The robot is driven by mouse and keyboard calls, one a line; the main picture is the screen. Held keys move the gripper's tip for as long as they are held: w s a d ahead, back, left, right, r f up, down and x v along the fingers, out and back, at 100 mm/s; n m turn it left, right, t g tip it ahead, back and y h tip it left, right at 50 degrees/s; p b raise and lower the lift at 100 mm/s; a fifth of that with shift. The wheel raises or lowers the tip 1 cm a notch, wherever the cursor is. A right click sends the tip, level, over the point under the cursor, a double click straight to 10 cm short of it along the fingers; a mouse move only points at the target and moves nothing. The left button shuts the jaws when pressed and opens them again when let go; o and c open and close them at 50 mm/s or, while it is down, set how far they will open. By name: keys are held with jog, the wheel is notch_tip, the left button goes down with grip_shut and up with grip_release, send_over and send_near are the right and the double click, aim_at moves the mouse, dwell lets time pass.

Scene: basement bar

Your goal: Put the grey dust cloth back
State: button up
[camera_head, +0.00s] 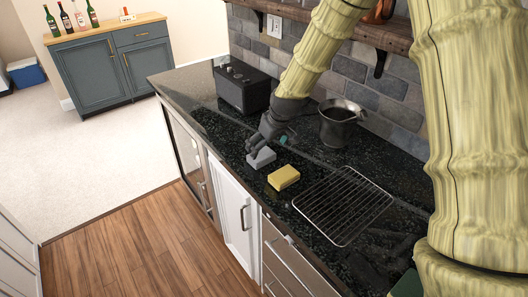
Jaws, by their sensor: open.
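A small light-grey block-shaped thing (262,158), which looks like the folded grey dust cloth, lies on the dark speckled counter (318,170) near its front edge. My gripper (256,148) is open and points down right at the grey cloth, over its back left side. Whether the fingers touch the cloth cannot be told at this size. My arm comes down from the upper right and hides part of the counter behind.
A yellow sponge (284,177) lies close to the right of the cloth. A wire rack (343,205), a dark metal pot (338,124) and a black speaker-like box (243,86) are on the counter. A blue-grey cabinet (98,76) with several bottles stands across the room.

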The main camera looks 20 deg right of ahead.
jog(key=b+v, duration=0.1)
jog(key=v, duration=0.5)
